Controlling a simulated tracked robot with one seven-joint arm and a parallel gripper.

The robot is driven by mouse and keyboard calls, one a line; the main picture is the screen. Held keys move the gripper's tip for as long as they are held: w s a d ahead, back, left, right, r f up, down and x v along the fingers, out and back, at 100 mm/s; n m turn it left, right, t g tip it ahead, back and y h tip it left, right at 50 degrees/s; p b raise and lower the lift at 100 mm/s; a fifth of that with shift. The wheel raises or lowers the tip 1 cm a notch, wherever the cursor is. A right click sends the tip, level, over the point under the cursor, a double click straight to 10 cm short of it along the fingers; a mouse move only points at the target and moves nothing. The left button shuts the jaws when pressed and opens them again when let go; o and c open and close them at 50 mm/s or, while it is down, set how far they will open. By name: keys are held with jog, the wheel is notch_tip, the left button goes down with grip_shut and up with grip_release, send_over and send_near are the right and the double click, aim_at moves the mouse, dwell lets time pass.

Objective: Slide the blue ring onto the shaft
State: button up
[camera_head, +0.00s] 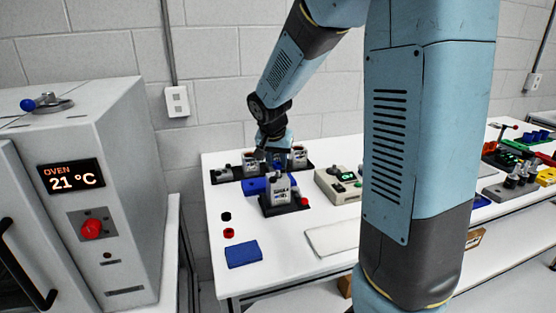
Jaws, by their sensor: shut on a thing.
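My gripper (273,154) is at the back left of the white table, above the blue block (256,186) and between two grey units with dark bases. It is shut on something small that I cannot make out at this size. I cannot pick out the blue ring for certain. A grey motor-like unit (279,189) stands upright on a dark base in front of the gripper. Its shaft is too small to tell. The other two grey units are the left one (250,161) and the right one (298,158).
A black ring-like piece (226,216), a red one (228,232) and a blue pad (243,253) lie at the table's left. An oven (85,190) is at far left. My arm hides the table's middle.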

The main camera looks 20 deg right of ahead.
jog(key=shift+f, duration=0.25)
jog(key=shift+f, duration=0.35)
jog(key=shift+f, duration=0.4)
jog(key=o, duration=1.1)
jog(key=shift+o, duration=0.4)
jog(key=shift+o, duration=1.2)
